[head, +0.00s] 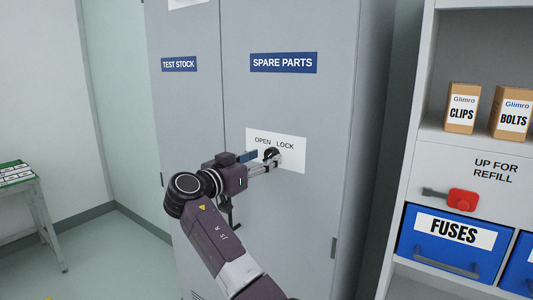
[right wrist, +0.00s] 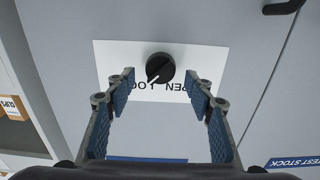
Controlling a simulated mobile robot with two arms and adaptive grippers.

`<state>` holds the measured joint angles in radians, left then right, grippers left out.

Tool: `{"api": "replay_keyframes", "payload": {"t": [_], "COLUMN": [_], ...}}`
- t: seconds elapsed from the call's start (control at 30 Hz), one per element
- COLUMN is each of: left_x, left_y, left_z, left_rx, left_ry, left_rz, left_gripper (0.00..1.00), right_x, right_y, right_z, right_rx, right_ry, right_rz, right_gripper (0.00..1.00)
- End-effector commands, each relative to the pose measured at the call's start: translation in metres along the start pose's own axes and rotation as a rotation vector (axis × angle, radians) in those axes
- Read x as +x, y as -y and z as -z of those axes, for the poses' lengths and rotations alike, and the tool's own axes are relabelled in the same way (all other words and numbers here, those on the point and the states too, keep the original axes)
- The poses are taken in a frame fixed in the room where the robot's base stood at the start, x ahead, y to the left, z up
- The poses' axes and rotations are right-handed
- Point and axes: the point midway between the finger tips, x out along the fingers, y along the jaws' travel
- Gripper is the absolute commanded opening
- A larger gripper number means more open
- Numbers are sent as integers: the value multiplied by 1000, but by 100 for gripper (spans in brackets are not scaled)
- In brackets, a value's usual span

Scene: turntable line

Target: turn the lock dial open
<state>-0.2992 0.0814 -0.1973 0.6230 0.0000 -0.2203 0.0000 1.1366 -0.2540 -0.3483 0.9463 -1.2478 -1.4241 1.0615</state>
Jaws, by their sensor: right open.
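The lock dial (head: 271,154) is a small round black knob on a white label (head: 292,142) marked OPEN and LOCK, on the grey cabinet door. In the right wrist view the dial (right wrist: 159,67) shows beyond the fingertips, and its white mark slants to the lower left, towards the word LOCK, seen upside down. My right gripper (head: 264,160) is at the dial in the head view, partly covering the label. In the right wrist view my right gripper (right wrist: 160,86) is open, its blue-padded fingers apart with nothing between them. Contact with the dial cannot be told. My left gripper is out of view.
The grey cabinet carries a SPARE PARTS sign (head: 284,62) and a TEST STOCK sign (head: 179,64). A shelf unit at the right holds cardboard boxes (head: 462,108) and a blue FUSES bin (head: 451,243). A small table (head: 28,182) stands at the left; the floor between is clear.

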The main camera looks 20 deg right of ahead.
Motion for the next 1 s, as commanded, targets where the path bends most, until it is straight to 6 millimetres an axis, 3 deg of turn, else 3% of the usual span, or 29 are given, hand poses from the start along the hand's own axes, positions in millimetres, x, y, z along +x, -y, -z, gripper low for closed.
{"api": "replay_keyframes", "payload": {"t": [0.2,0.5,0.87,1.0], "left_x": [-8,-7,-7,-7], "left_y": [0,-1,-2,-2], "left_z": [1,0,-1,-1], "left_rx": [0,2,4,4], "left_ry": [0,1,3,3], "left_rz": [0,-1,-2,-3], "left_gripper": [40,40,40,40], "right_x": [20,23,22,22], "right_y": [0,0,1,1], "right_z": [0,-1,-1,-1], "right_rx": [-2,-1,-2,-6], "right_ry": [1,1,1,1], "right_rz": [0,1,2,2], "right_gripper": [49,48,8,8]}}
